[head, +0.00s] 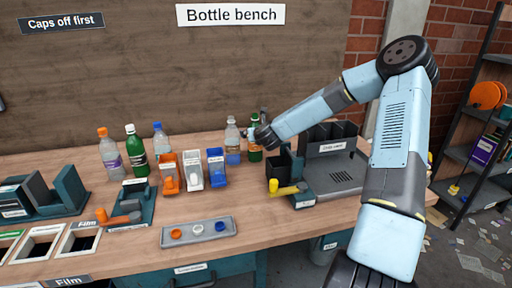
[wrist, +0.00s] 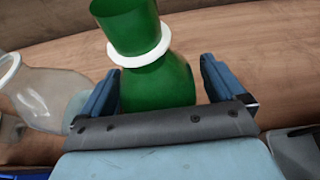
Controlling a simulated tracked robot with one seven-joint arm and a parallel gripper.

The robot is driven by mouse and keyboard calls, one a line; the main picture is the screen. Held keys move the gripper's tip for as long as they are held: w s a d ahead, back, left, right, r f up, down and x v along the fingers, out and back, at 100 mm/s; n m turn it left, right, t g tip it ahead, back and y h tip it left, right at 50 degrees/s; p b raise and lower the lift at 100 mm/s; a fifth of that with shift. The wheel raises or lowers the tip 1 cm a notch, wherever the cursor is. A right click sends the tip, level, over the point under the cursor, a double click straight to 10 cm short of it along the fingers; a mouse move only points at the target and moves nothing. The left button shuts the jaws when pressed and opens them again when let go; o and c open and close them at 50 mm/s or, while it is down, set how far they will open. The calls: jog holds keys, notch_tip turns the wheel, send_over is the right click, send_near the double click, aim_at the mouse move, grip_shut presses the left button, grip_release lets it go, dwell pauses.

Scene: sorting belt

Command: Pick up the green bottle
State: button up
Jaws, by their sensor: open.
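A green bottle (wrist: 160,85) stands between my gripper's two fingers in the wrist view, with a white ring round its neck. In the head view this bottle (head: 255,154) is at the back of the bench, its upper part partly hidden by my arm's end. My gripper (wrist: 160,70) is open around it, with a finger on each side; I cannot tell if either touches. A second green bottle (head: 136,152) with a white top stands further left in the head view.
A clear bottle (head: 232,140) stands just left of the gripper and also shows in the wrist view (wrist: 45,95). Bottles with orange (head: 109,153) and blue (head: 160,140) tops stand further left. Small bins (head: 192,171) are in front. A grey station (head: 340,172) stands at right.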

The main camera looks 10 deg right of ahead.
jog(key=shift+w+f, duration=0.1)
jog(key=shift+w, duration=0.15)
jog(key=shift+c, duration=0.2)
jog(key=c, duration=1.4)
